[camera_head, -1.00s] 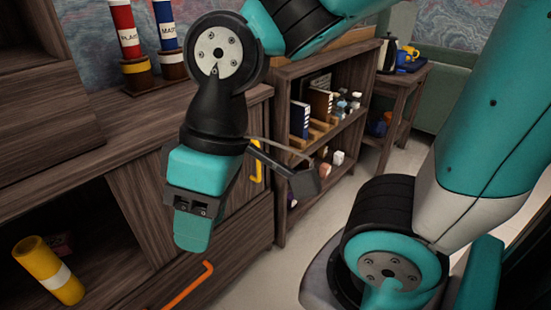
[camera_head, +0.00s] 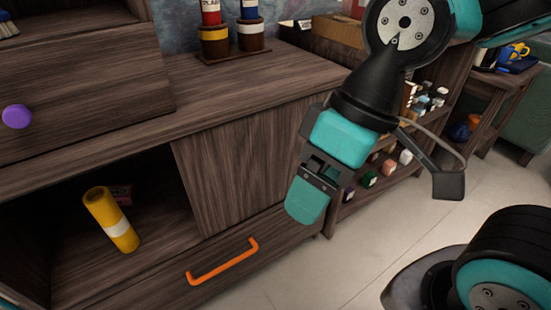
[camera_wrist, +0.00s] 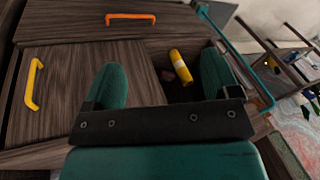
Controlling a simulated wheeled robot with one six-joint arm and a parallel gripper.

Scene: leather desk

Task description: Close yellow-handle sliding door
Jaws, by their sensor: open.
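The sliding door (camera_head: 235,165) is a brown wood-grain panel covering the right part of the cabinet's lower compartment in the head view; the left part stands open. Its yellow handle (camera_wrist: 34,85) shows in the wrist view near the door's outer edge. In the head view the handle is hidden, with my gripper in front of that end of the door. My gripper (camera_head: 308,195) is open and empty. In the wrist view its green fingers (camera_wrist: 162,85) are spread apart, with the handle off to their left, apart from them.
An orange drawer handle (camera_head: 222,262) sticks out below the door. A purple knob (camera_head: 17,116) is on the upper drawer. Open shelves (camera_head: 400,150) stand at right; the floor (camera_head: 370,235) there is clear.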

